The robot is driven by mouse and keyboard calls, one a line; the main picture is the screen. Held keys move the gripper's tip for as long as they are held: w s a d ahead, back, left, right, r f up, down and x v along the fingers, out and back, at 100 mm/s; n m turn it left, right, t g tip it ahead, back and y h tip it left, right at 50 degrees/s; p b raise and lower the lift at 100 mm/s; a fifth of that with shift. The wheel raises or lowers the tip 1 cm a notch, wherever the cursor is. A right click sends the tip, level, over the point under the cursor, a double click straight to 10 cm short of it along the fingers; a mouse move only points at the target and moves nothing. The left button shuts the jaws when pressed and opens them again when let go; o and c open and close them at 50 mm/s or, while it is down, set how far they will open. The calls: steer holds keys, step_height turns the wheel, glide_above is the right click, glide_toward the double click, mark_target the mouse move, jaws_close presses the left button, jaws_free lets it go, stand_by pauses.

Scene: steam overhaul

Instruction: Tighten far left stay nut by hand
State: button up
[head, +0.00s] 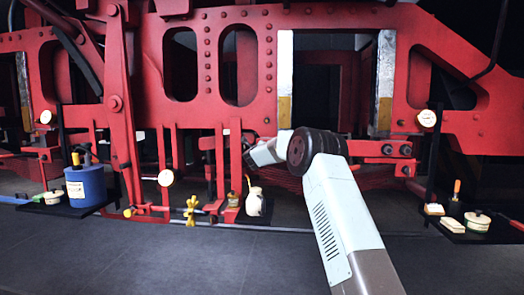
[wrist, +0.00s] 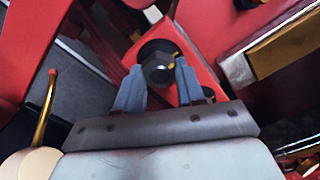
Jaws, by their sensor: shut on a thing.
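The far left stay nut (wrist: 158,66) is a dark hex nut on a red plate, seen in the wrist view between the two grey fingers of my gripper (wrist: 159,80). The fingers are shut on it from both sides. In the head view my gripper (head: 250,147) reaches the red bracket left of the central opening, and my own wrist and fingers largely hide the nut there. Two other dark bolts or nuts (head: 387,150) show on the red bracket to the right of my arm.
A blue tin (head: 86,186) stands on the left shelf. A right tray holds a lidded pot (head: 477,221) and small blocks. Red frame members closely surround my gripper.

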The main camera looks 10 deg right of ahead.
steer(key=o, duration=0.8)
steer(key=shift+f, duration=0.4)
steer(key=shift+o, duration=1.2)
steer(key=shift+r, duration=0.2)
steer(key=v, duration=1.3)
steer(key=shift+s, duration=0.3)
steer(key=shift+a, duration=0.1)
